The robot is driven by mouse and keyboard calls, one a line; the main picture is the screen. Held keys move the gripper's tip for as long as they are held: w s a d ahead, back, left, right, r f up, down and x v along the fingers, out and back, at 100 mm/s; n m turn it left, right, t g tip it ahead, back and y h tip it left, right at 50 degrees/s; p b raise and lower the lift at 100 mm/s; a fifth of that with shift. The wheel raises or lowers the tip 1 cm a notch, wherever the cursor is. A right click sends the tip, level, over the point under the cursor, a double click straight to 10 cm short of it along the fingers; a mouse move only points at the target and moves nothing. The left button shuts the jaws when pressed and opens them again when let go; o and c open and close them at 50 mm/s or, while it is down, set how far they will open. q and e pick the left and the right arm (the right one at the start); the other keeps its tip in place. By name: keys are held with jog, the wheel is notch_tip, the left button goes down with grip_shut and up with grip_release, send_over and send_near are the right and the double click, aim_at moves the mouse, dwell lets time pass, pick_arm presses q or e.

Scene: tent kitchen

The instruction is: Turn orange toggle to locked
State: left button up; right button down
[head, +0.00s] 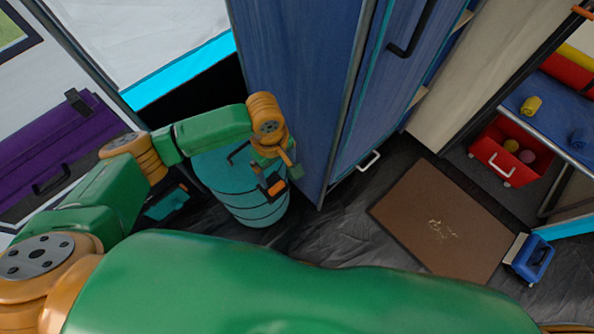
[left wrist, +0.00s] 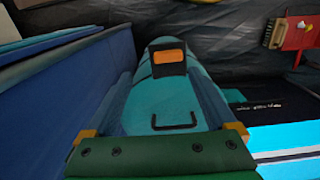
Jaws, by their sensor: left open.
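The orange toggle (head: 276,187) sits on a black mount on the teal, barrel-shaped container in the head view. It also shows in the left wrist view (left wrist: 168,57), upper middle, lying crosswise on its mount. A black handle (left wrist: 175,122) is on the same teal container (left wrist: 165,98), nearer the wrist camera. My left gripper (head: 283,162) is above the container, close to the toggle in the picture. Its jaws are open and empty; I cannot tell the exact gap to the toggle. My right gripper is not in view.
A tall blue cabinet (head: 295,80) stands right beside the container. A brown mat (head: 440,222) lies on the dark floor, with a blue object (head: 531,258) at its corner. A red wheeled bin (head: 500,165) is at right. A purple case (head: 60,150) is at left.

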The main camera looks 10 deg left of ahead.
aim_at(276, 187)
pick_arm(q)
jog(key=f, duration=0.2)
jog(key=s+f+b, duration=0.1)
jog(key=f, duration=0.1)
jog(key=f+b, duration=0.1)
jog(key=f, duration=0.1)
jog(key=shift+s+a, duration=0.2)
jog(key=shift+a, duration=0.05)
jog(key=shift+f, duration=0.2)
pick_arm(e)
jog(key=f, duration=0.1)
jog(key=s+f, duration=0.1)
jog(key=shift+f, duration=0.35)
